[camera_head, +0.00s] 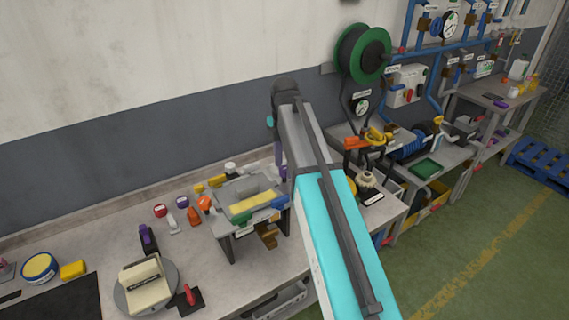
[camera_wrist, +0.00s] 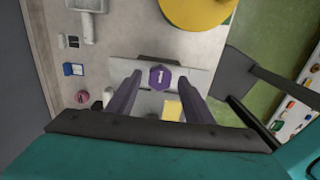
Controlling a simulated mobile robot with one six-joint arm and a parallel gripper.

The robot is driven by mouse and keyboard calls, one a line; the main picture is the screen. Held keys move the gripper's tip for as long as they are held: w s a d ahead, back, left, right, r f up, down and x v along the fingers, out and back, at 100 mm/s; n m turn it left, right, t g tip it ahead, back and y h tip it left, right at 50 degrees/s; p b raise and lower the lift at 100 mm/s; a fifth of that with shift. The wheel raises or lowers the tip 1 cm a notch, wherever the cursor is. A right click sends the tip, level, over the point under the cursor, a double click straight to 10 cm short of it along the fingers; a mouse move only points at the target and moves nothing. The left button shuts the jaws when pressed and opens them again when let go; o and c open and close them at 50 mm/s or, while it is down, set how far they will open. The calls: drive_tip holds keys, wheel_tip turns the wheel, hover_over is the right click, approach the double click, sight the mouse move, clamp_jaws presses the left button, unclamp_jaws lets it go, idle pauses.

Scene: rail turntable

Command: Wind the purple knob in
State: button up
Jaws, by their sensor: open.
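The purple knob (camera_wrist: 159,78) is hexagonal with a white mark on its face. It sits in front of a light grey bar (camera_wrist: 195,76) in the wrist view. My gripper (camera_wrist: 159,74) is open, with one dark finger on the left of the knob and one on the right. Gaps show between the knob and both fingers, so no grip is visible. How far the fingertips are from the knob in depth I cannot tell. In the head view my arm hides most of the area around the gripper.
A grey tray stand (camera_head: 225,212) with coloured parts is left of my arm. A turntable (camera_head: 170,296) with a cream block and a red-handled tool (camera_head: 189,296) are nearer. A green-rimmed reel (camera_head: 364,53) hangs on the wall. A yellow disc (camera_wrist: 198,10) lies beyond the bar.

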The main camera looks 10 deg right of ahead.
drive_tip(key=shift+f, duration=0.5)
drive_tip(key=c, duration=1)
drive_tip(key=shift+c, duration=0.2)
